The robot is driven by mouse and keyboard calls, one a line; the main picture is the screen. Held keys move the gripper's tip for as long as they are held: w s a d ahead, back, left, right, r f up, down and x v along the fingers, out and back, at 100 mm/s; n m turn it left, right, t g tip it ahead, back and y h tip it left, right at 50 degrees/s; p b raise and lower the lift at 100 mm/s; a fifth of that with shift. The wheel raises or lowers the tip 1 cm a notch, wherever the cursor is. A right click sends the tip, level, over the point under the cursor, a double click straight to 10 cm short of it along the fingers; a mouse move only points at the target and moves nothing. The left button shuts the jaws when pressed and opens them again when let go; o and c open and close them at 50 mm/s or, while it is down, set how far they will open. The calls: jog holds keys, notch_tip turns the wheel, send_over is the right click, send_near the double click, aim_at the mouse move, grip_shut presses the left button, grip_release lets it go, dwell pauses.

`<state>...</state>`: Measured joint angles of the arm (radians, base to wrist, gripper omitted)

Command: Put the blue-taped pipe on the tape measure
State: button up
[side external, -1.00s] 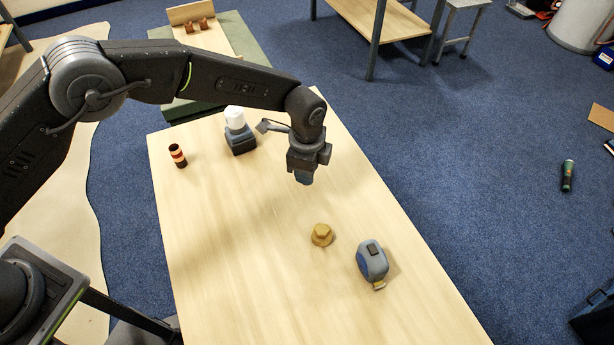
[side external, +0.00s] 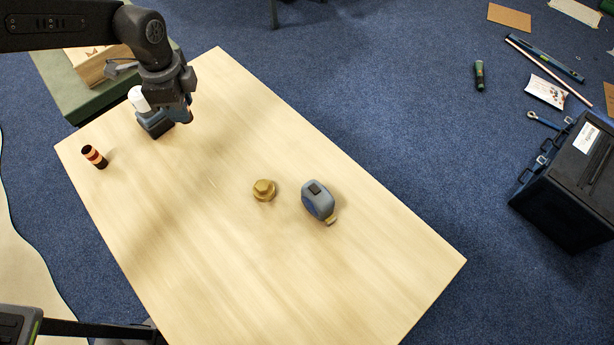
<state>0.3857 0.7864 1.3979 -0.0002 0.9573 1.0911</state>
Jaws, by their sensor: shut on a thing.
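The tape measure (side external: 317,200), grey and blue with a yellowish tip, lies on the right part of the wooden table (side external: 240,270). Nothing is on top of it. My gripper (side external: 183,112) is over the far left part of the table, up and left of the tape measure in the picture. It is shut on a small blue piece with a copper-coloured end, the blue-taped pipe (side external: 187,116). The pipe is mostly hidden by the gripper and held above the table.
A brass hex fitting (side external: 264,190) sits left of the tape measure. A dark blue block with a white top (side external: 155,124) is close behind my gripper. The near half of the table is clear.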

jog(key=s+d+r+n, duration=0.1)
jog(key=s+d+r, duration=0.25)
jog(key=d, duration=0.45)
jog(key=s+d+r, duration=0.2)
jog(key=s+d, duration=0.2)
jog(key=d, duration=0.4)
send_over(318, 193)
jog(key=f, duration=0.6)
jog(key=shift+w+a+f, duration=0.1)
jog(key=shift+a, duration=0.2)
jog(key=shift+d+f, duration=0.3)
jog(key=shift+f, duration=1.85)
jog(key=shift+f, duration=0.15)
jog(key=o, duration=0.9)
